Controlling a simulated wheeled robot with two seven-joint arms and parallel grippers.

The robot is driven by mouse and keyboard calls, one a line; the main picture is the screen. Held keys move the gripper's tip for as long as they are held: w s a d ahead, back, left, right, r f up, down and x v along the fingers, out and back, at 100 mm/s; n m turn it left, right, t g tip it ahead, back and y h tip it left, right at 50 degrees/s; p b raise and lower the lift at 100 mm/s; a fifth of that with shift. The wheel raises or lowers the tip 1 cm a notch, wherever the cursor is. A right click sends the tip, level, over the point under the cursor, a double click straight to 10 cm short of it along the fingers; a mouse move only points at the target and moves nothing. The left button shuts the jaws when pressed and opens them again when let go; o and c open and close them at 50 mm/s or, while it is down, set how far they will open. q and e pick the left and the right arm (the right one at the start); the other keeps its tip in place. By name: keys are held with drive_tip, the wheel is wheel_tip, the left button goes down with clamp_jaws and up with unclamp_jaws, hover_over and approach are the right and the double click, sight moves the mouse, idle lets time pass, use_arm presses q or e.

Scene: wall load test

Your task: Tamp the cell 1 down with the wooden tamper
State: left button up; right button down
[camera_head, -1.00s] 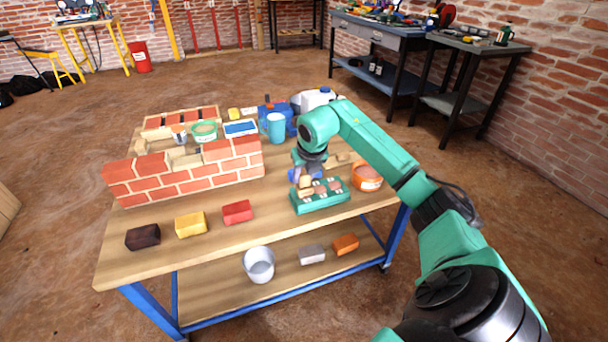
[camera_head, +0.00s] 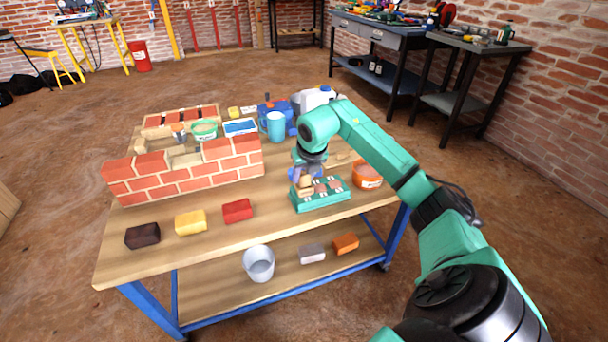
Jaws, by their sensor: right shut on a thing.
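A teal mould (camera_head: 322,201) with several cells stands near the right front of the wooden table. Its cells show brownish fill. My right gripper (camera_head: 304,178) is over the left part of the mould, shut on the wooden tamper (camera_head: 305,184). The tamper is upright, and its lower end is at the mould's left cell. I cannot tell from this view whether it presses on the fill. The gripper's fingers are small and partly hidden by the wrist. My left gripper is not in view.
A small brick wall (camera_head: 185,172) stands on the left of the table (camera_head: 240,245). Black, yellow and red blocks lie along the front. An orange tub (camera_head: 367,177) is right of the mould. A blue cup (camera_head: 276,127) and a green bowl (camera_head: 204,131) stand behind.

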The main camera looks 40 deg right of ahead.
drive_tip(key=shift+f, duration=0.35)
drive_tip(key=shift+f, duration=0.1)
idle(1.1)
